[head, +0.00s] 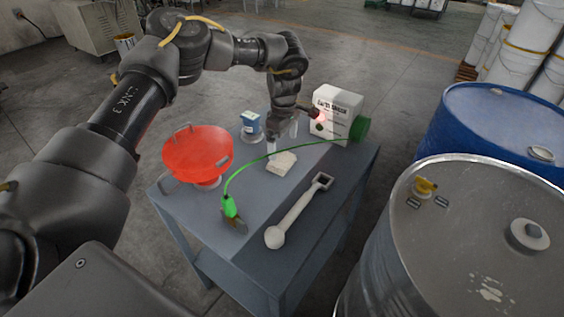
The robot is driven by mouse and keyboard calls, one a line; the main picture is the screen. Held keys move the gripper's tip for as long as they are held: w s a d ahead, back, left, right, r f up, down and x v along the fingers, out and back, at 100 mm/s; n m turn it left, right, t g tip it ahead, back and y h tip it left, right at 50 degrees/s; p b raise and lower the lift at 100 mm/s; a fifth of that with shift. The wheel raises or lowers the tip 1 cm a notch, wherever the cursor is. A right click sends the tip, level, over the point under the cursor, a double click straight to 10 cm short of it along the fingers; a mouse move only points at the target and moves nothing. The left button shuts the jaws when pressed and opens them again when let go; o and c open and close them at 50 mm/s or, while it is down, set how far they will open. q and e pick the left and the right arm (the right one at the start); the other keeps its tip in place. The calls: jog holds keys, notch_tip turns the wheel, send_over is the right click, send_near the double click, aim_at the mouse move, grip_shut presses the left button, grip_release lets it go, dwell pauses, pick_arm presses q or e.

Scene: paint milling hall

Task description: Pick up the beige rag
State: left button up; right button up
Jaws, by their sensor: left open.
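The beige rag (282,163) lies as a small crumpled pad on the grey-blue table (243,251), near the middle of its top. My left gripper (283,135) points down above the rag, close to its far edge. Its fingers are open, with nothing seen between them. I cannot tell whether the fingertips touch the rag. My right gripper is not in view.
A red bowl (197,150) with handles stands left of the rag. A green cable (262,157) arches close by. A pale tool (298,212) lies in front. Blue (496,125) and steel (470,245) drums stand right.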

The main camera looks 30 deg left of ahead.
aim_at(282, 159)
pick_arm(q)
jog(key=shift+f, duration=0.6)
jog(key=shift+s+f, duration=0.1)
jog(key=shift+f, duration=0.1)
jog(key=f, duration=0.2)
jog(key=f+p, duration=0.1)
jog(key=shift+s+a+f, duration=0.15)
jog(key=shift+a+f, duration=0.1)
jog(key=shift+f, duration=0.65)
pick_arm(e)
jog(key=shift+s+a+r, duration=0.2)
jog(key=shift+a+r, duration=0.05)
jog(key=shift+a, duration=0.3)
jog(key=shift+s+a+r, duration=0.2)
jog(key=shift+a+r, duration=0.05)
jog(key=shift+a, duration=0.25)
pick_arm(q)
jog(key=c, duration=0.9)
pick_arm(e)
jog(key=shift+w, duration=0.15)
